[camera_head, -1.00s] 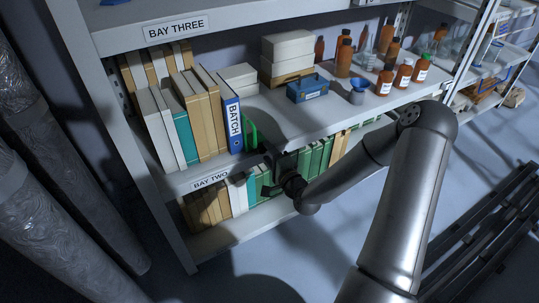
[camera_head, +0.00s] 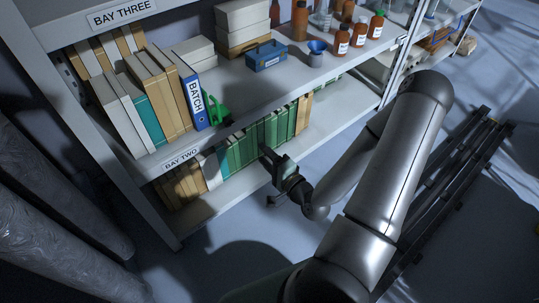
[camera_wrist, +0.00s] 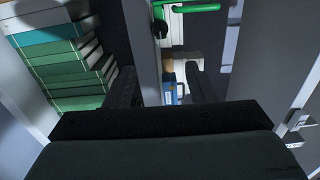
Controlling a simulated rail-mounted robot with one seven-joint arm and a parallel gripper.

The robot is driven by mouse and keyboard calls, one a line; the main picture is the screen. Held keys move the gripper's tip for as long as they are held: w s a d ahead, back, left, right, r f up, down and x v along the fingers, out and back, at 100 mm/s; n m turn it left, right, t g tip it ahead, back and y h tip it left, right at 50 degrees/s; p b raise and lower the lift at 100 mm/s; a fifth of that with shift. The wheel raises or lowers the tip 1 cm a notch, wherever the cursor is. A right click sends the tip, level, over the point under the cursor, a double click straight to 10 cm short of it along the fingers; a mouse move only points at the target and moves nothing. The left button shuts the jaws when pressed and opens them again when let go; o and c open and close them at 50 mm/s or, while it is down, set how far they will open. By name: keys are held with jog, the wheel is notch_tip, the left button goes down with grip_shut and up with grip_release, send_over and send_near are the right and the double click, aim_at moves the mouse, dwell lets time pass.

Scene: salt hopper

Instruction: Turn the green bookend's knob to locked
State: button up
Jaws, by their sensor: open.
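The green bookend (camera_head: 217,108) stands on the middle shelf, against the blue BATCH binder. In the wrist view its green part (camera_wrist: 196,7) shows at the top edge, partly cut off. A small dark round part (camera_wrist: 160,29), probably its knob, sits just below and left of the green. Its setting cannot be read. In the head view the knob is too small to make out. My gripper (camera_head: 269,176) is open and empty, in front of the shelves, below and right of the bookend and apart from it. Its two dark fingers (camera_wrist: 163,85) spread in the wrist view.
The BATCH binder (camera_head: 191,94) ends a row of books. A blue box (camera_head: 266,55) and a funnel (camera_head: 316,52) stand to the right on that shelf.

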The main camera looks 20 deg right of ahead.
jog(key=shift+p+v, duration=0.5)
jog(key=shift+v, duration=0.35)
jog(key=s+d+r+n+g+h+p, duration=0.1)
jog(key=s+r+n+g+h+p, duration=0.15)
jog(key=r+n+g+p, duration=0.55)
jog(key=s+r+n+g+h+p, duration=0.1)
jog(key=r+n+g+h+p, duration=0.4)
jog(key=r, duration=0.5)
jog(key=s+a+r+n+g+y+p, duration=0.1)
jog(key=s+a+r+g+p, duration=0.1)
jog(key=s+r, duration=0.4)
jog(key=s+a+r+n+g+y+p, duration=0.1)
jog(key=s+a+r+p, duration=0.3)
jog(key=r, duration=0.9)
jog(key=s+a, duration=0.1)
jog(key=s, duration=0.2)
jog(key=shift+s+a+g+p, duration=0.3)
jog(key=shift+a+g+p, duration=0.1)
